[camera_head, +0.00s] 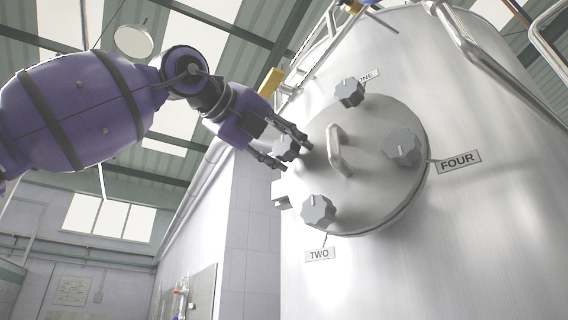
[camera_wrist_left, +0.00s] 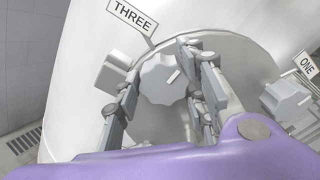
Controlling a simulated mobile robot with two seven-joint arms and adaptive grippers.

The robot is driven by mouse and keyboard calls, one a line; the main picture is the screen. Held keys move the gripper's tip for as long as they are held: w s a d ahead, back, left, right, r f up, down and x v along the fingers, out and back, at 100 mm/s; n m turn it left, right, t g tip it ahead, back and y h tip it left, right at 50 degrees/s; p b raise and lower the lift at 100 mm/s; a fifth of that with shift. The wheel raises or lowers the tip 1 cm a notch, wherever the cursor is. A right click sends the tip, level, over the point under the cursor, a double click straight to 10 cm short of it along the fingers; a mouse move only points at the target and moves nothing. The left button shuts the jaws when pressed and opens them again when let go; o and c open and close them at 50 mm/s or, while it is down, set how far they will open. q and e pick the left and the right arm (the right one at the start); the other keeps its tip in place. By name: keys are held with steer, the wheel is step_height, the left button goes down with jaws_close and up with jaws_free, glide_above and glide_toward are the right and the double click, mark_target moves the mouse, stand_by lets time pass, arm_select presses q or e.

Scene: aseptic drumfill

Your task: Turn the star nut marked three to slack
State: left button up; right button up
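The star nut marked three is a grey lobed knob (camera_wrist_left: 160,82) with a pale pointer line, in the wrist view just below the THREE label (camera_wrist_left: 132,16). In the head view it shows partly (camera_head: 284,149) at the left edge of the round lid (camera_head: 375,195), behind my fingers. My left gripper (camera_head: 291,151) is open, with its two fingers apart. In the wrist view the fingers (camera_wrist_left: 162,66) stand on either side of the nut. I cannot tell whether they touch it. My right gripper is not in view.
The lid on the steel tank (camera_head: 480,220) has a bar handle (camera_head: 339,150). Other star nuts stand at ONE (camera_head: 349,93), TWO (camera_head: 318,210) and FOUR (camera_head: 402,146). A grey block (camera_wrist_left: 113,73) sits beside nut three. Pipes (camera_head: 465,40) run along the tank's upper right.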

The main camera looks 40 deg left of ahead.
arm_select(q)
steer(key=shift+o, duration=1.1)
steer(key=shift+f, duration=0.1)
steer(key=shift+s, duration=0.45)
steer(key=s, duration=1.1)
steer(key=shift+d, duration=0.1)
